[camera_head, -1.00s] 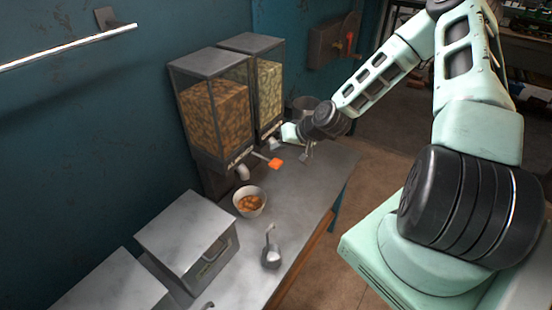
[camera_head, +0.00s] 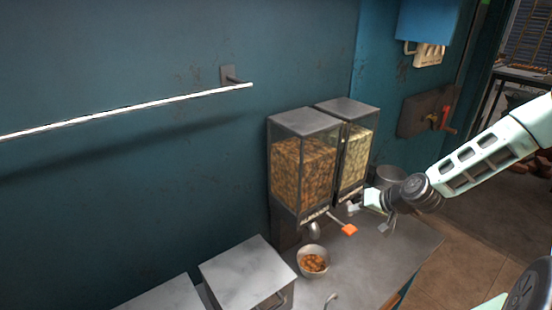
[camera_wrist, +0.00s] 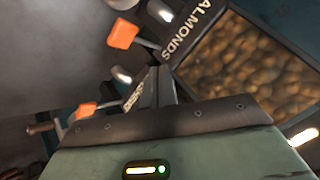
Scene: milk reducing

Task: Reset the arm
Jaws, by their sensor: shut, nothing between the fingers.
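My gripper (camera_head: 387,227) is at the end of my pale green arm (camera_head: 485,160), just above the counter and right of the dispensers in the head view. Its fingers also show in the wrist view (camera_wrist: 158,88), shut with nothing between them. The almond dispenser (camera_head: 303,170) stands close by; its ALMONDS label and nuts fill the upper right of the wrist view (camera_wrist: 250,60). Its orange-tipped lever (camera_head: 349,230) is left of my gripper. A second dispenser (camera_head: 354,160) with paler contents stands beside it.
A white bowl (camera_head: 313,263) with brown pieces stands on the counter (camera_head: 375,270) below the almond spout. Lidded metal boxes (camera_head: 248,273) are at the lower left. A metal container (camera_head: 391,176) stands behind my wrist. A rail (camera_head: 130,109) is on the wall.

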